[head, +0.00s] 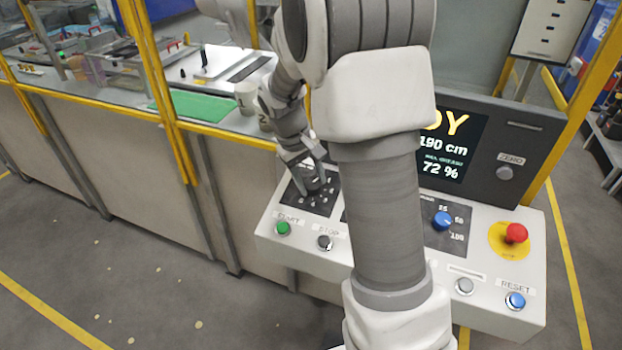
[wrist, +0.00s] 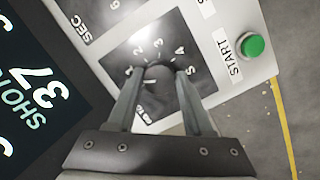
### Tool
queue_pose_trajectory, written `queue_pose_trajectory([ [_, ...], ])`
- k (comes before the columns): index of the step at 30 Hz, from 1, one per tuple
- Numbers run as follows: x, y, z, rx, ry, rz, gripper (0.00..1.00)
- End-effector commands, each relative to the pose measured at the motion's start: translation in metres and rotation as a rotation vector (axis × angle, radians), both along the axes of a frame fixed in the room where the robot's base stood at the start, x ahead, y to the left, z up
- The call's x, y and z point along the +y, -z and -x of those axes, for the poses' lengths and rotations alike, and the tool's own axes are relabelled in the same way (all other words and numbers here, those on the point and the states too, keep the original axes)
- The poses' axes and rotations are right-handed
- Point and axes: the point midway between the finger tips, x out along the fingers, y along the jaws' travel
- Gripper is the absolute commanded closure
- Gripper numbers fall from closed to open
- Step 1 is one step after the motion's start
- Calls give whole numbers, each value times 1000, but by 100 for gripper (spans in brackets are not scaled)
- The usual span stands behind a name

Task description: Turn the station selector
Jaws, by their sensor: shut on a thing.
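The station selector is a dark round knob (wrist: 158,77) on a black plate (wrist: 152,42) numbered 1 to 5, seen in the wrist view. My gripper (wrist: 159,73) has one finger on each side of the knob and is shut on it. In the head view my gripper (head: 309,172) reaches down to the selector plate (head: 318,205) at the console's left end and covers most of the knob. The knob's pointer direction cannot be made out.
The pale console (head: 525,265) also has a green START button (head: 283,229), a STOP button (head: 325,242), a blue knob (head: 442,220), a red emergency button (head: 516,233) and a blue RESET button (head: 515,300). My arm hides the console's middle.

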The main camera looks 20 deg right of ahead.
Motion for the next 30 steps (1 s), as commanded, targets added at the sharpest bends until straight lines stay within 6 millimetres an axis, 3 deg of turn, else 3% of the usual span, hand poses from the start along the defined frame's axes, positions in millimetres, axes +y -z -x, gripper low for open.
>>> queue_pose_trajectory([
  [15,0,-1,0,65,-351,67,100],
  [30,0,0,0,80,-430,82,100],
])
